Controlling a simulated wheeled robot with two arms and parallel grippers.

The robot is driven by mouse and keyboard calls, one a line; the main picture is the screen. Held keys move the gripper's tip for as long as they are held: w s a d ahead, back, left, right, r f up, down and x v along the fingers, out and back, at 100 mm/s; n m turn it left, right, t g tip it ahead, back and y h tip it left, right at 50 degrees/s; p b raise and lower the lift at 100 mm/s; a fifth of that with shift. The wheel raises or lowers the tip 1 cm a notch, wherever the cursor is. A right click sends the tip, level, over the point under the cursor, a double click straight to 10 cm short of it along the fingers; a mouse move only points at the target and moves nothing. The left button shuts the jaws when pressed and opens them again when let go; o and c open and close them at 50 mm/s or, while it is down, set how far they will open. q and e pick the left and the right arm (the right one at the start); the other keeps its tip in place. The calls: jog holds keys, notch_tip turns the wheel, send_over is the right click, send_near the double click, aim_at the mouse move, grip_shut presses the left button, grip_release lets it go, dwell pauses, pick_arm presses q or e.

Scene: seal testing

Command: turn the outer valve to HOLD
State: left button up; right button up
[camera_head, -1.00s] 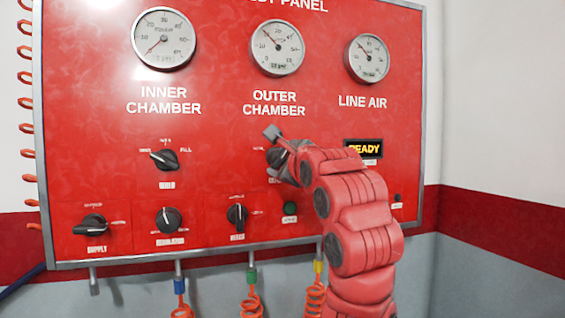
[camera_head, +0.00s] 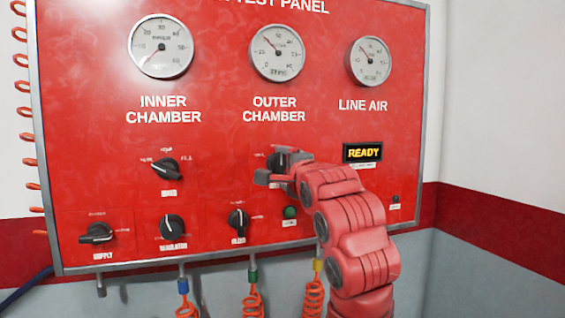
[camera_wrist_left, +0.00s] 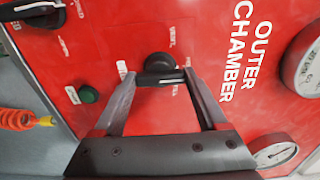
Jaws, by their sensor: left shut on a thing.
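The outer valve (camera_head: 283,160) is a black knob on the red panel below the OUTER CHAMBER gauge; my gripper partly covers it in the head view. In the wrist view the outer valve (camera_wrist_left: 160,66) sits between my two fingertips, and its grip bar spans across them. My left gripper (camera_head: 278,176) is at the knob and shut on it; it also shows in the wrist view (camera_wrist_left: 159,76). The small labels around the knob are too blurred or covered to read, so I cannot tell its setting. My right gripper is not in view.
The inner valve (camera_head: 166,169) is to the left. The supply (camera_head: 97,233), regulator (camera_head: 172,226) and lower middle (camera_head: 238,222) knobs line the bottom. A green button (camera_head: 290,212) sits just below my gripper. A display (camera_head: 363,152) reads READY.

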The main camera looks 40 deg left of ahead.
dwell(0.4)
pick_arm(q)
jog(key=o, duration=1.3)
jog(key=shift+s+d+f+b, duration=0.1)
jog(key=shift+d+f+b, duration=0.05)
jog(key=shift+d+b, duration=0.2)
jog(key=b+v, duration=0.8)
jog(key=v, duration=0.8)
jog(key=shift+s+d, duration=0.25)
jog(key=shift+d, duration=0.05)
